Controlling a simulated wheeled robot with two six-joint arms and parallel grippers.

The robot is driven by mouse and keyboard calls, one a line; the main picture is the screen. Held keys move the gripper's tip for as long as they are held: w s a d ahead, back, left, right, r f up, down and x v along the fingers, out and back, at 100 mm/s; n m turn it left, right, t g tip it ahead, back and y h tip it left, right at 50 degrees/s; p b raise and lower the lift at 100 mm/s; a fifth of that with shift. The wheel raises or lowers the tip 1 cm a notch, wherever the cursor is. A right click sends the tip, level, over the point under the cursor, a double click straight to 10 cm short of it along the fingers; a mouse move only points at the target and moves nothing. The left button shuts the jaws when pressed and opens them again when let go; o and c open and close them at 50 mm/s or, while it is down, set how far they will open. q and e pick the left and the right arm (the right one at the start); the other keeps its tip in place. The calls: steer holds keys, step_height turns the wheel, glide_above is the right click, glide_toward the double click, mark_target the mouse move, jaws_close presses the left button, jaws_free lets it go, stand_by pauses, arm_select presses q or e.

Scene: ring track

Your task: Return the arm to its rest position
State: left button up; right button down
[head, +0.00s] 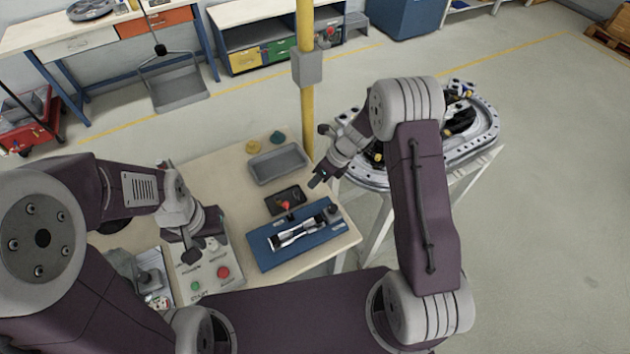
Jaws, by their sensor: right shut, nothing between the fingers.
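My right arm reaches forward on the right of the head view and bends back inward. Its gripper (319,181) is shut and empty, in the air above the right part of the wooden table (215,180). It is near the ring track fixture (485,135). My left gripper (192,248) points down over the control panel (212,275) at the table's left. Its fingers are small and dark, so I cannot tell whether they are open.
A blue plate (270,254) with a silver part (298,232) lies on the table. A grey tray (277,163) and a black tray with a red piece (286,205) are behind it. A yellow post (306,90) stands at the table's back edge. Floor on the right is free.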

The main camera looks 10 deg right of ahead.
steer(key=shift+s, duration=0.15)
steer(key=s+d+f+n+h+b, duration=0.1)
steer(key=s+d+n+b, duration=0.3)
steer(key=s+n, duration=0.5)
steer(key=s+d+f+n+h+b, duration=0.1)
steer(key=s+d+n+h+b, duration=0.3)
steer(key=n, duration=1.3)
steer(key=s+b, duration=0.4)
steer(key=s, duration=0.1)
steer(key=shift+s+d+n, duration=0.2)
steer(key=shift+d+n, duration=0.05)
steer(key=shift+n, duration=0.05)
